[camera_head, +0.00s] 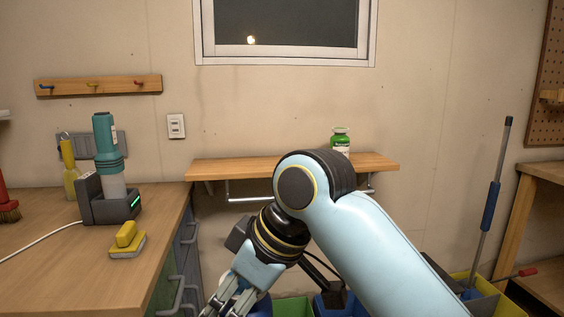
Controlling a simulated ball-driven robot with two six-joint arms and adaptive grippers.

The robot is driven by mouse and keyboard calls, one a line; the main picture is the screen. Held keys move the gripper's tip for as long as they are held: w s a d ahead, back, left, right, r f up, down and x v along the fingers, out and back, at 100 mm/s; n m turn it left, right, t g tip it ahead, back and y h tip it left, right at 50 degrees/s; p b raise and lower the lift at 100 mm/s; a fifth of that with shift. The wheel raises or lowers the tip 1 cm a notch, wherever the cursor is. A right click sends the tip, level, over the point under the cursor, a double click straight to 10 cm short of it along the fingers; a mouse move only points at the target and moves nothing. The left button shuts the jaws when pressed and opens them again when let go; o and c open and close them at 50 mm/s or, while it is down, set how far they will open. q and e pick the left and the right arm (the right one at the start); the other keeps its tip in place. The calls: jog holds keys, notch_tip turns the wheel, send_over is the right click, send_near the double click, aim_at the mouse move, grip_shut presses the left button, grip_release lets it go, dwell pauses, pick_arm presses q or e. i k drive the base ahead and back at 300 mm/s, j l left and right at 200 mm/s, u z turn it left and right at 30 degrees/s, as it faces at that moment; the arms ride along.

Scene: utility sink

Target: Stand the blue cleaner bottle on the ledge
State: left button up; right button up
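The ledge (235,168) is a wooden shelf on the back wall below the window, with a metal rail under it. A green bottle (340,137) with a pale label stands on it, right of the middle. My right arm comes in from the lower right and crosses in front of the ledge. My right gripper (230,302) points down at the bottom edge, and its fingertips are cut off, so its grip is unclear. A small blue and whitish shape (262,306) shows beside it, too hidden to identify. I cannot make out the blue cleaner bottle. My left gripper is not in view.
A wooden counter (50,275) at left holds a teal device (107,145) in a dark dock, a yellow bottle (69,168) and a yellow sponge or brush (127,239). Green (293,307) and blue bins are low centre. A blue-gripped pole (491,200) leans at right. The ledge's left half is clear.

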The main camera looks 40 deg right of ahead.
aim_at(357, 160)
jog(key=i+l+z, duration=0.65)
jog(key=l, duration=0.2)
